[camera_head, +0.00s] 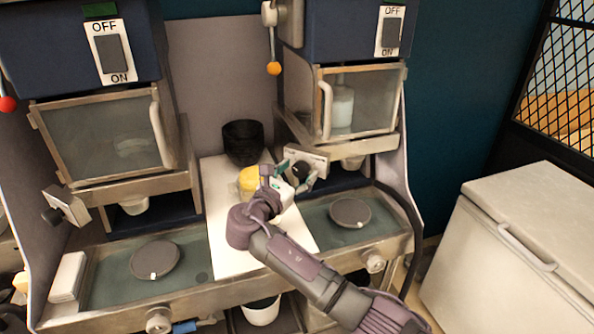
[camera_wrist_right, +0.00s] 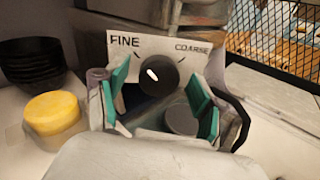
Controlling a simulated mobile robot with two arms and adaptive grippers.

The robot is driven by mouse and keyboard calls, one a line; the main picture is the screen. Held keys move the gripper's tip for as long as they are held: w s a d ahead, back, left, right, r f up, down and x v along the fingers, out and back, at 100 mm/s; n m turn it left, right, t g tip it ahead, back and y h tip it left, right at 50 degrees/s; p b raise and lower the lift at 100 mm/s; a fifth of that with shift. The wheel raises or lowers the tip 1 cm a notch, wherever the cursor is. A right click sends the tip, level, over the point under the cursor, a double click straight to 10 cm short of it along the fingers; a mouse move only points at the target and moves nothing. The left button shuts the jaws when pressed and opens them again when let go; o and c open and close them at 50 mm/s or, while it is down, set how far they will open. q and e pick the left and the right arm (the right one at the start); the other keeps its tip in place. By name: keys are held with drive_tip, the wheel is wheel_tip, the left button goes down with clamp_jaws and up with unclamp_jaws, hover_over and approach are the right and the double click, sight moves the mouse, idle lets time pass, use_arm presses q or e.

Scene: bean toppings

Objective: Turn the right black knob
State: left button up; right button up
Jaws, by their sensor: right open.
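The right black knob (camera_wrist_right: 157,75) sits on a white plate (camera_wrist_right: 190,45) marked FINE and COARSE. Its white pointer mark tilts toward FINE, up and left. In the head view the knob (camera_head: 301,170) shows on the front of the right machine. My right gripper (camera_head: 292,182) is at the knob. In the right wrist view its green-padded fingers (camera_wrist_right: 160,103) are spread open, one on each side of the knob and apart from it. My left gripper is not in view. A similar black knob (camera_head: 52,217) is on the left machine.
A yellow-lidded container (camera_head: 249,179) and stacked black bowls (camera_head: 243,142) stand left of my right gripper. Round dark discs (camera_head: 350,213) (camera_head: 155,260) lie on the two trays. A white chest (camera_head: 520,250) stands at the right.

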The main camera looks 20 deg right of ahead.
drive_tip(key=c, duration=1.1)
drive_tip(key=shift+c, duration=0.2)
drive_tip(key=shift+f, duration=0.1)
drive_tip(key=m+b, duration=0.2)
drive_tip(key=m, duration=0.2)
drive_tip(key=shift+f+m+b, duration=0.15)
drive_tip(key=shift+m+b, duration=0.25)
drive_tip(key=m+b, duration=0.3)
drive_tip(key=m, duration=0.1)
drive_tip(key=shift+s+y, duration=0.1)
drive_tip(key=shift+y, duration=0.2)
drive_tip(key=m+b, duration=0.4)
drive_tip(key=shift+f+m, duration=0.15)
drive_tip(key=shift+m, duration=0.15)
drive_tip(key=shift+d+m+y+b, duration=0.1)
drive_tip(key=shift+m+y+b, duration=0.2)
drive_tip(key=shift+m+b, duration=1.55)
drive_tip(key=shift+m, duration=0.25)
